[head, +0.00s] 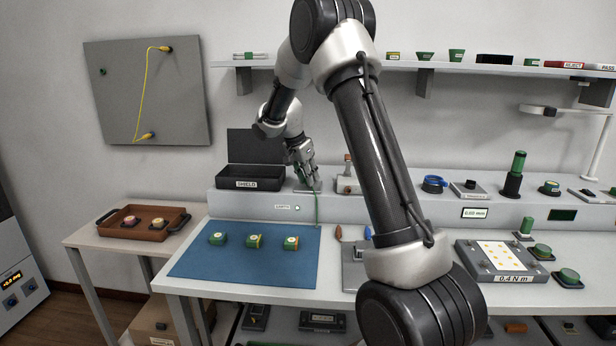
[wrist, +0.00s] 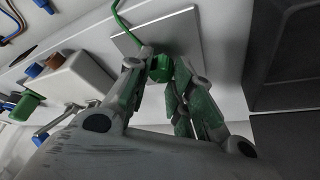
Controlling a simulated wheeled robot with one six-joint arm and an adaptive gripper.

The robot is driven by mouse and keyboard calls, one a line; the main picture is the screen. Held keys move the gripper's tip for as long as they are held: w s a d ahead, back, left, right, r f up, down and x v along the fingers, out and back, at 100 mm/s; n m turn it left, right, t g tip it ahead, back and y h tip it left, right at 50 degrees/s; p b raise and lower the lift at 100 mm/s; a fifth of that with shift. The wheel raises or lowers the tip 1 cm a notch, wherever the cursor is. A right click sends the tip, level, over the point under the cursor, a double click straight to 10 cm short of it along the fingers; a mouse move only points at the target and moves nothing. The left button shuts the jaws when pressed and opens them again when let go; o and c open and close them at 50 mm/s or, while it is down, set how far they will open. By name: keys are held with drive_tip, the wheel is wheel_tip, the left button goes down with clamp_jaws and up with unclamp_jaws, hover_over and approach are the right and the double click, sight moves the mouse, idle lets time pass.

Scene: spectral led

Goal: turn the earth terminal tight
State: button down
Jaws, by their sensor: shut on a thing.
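The earth terminal (wrist: 160,66) is a green knob on a pale plate (wrist: 165,38), seen in the wrist view. A green cable (wrist: 117,14) runs from it. My gripper (wrist: 158,82) is shut on the knob, with a finger on each side of it. In the head view my gripper (head: 306,176) reaches down to the raised ledge at the back of the bench, and the green cable (head: 316,208) hangs down from there. The knob itself is hidden behind my fingers in the head view. I cannot tell how tight it is.
An open black box labelled SHIELD (head: 250,177) stands left of my gripper. A grey block (head: 347,182) stands close on the right. A blue mat (head: 245,270) with several green-and-yellow parts lies in front. A shelf (head: 440,65) runs above on the wall.

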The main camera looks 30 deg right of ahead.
idle(0.3)
drive_tip(key=c, duration=1.3)
unclamp_jaws()
drive_tip(key=shift+o, duration=0.2)
drive_tip(key=v, duration=1.2)
drive_tip(key=shift+w, duration=0.1)
